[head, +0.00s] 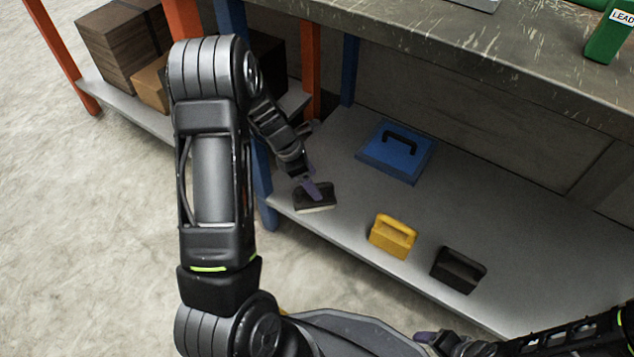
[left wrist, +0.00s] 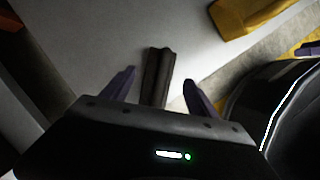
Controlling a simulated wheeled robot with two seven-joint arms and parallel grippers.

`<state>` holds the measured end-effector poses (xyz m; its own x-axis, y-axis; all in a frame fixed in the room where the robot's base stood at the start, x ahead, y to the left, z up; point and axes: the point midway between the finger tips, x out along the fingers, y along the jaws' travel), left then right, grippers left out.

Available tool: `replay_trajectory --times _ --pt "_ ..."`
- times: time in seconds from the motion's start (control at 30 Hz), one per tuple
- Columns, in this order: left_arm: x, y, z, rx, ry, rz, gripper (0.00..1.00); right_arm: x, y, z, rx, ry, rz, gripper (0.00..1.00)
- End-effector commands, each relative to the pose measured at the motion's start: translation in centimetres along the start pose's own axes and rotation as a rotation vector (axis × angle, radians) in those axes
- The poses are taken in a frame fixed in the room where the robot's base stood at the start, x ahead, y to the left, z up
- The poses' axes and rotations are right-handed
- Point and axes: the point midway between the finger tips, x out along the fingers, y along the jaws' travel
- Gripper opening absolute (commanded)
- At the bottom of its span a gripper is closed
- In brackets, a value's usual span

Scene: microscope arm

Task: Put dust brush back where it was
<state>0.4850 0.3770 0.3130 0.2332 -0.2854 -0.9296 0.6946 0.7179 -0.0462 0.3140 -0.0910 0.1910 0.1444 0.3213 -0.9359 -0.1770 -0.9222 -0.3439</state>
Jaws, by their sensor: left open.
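The dust brush (head: 316,203), dark with a pale bristle edge, rests on the lower grey shelf near its left end. My left gripper (head: 313,186) is directly over it with its purple fingers apart. In the left wrist view the dark brush handle (left wrist: 159,66) lies between the two open fingers, with a gap on each side. The lower part of the brush is hidden by the gripper body there. My right gripper (head: 428,339) is low at the bottom right, away from the shelf items; its jaw state is unclear.
On the grey shelf (head: 345,222) stand a blue case (head: 398,166), a yellow handled block (head: 393,236) and a black handled block (head: 459,270). A blue post stands close left of the brush. Brown boxes (head: 124,47) sit on the shelf at left.

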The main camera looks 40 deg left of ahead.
Motion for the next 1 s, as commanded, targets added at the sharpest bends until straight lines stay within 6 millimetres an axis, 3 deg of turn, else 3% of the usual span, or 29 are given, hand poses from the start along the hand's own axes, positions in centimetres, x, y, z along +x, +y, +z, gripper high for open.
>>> replay_trajectory --times 0.03,0.2,1.0 --pt "-1.1 0.0 0.2 0.000 0.000 0.000 0.69 -0.7 -0.3 0.1 -0.001 -0.001 0.001 0.69" --pt "-2.2 0.0 0.0 0.001 0.001 0.000 0.69 -1.0 -0.4 0.2 -0.001 -0.002 0.002 0.69" --pt "-2.1 0.0 0.0 0.000 0.001 0.000 0.69 -0.9 -0.4 0.1 -0.002 -0.001 0.002 0.69"
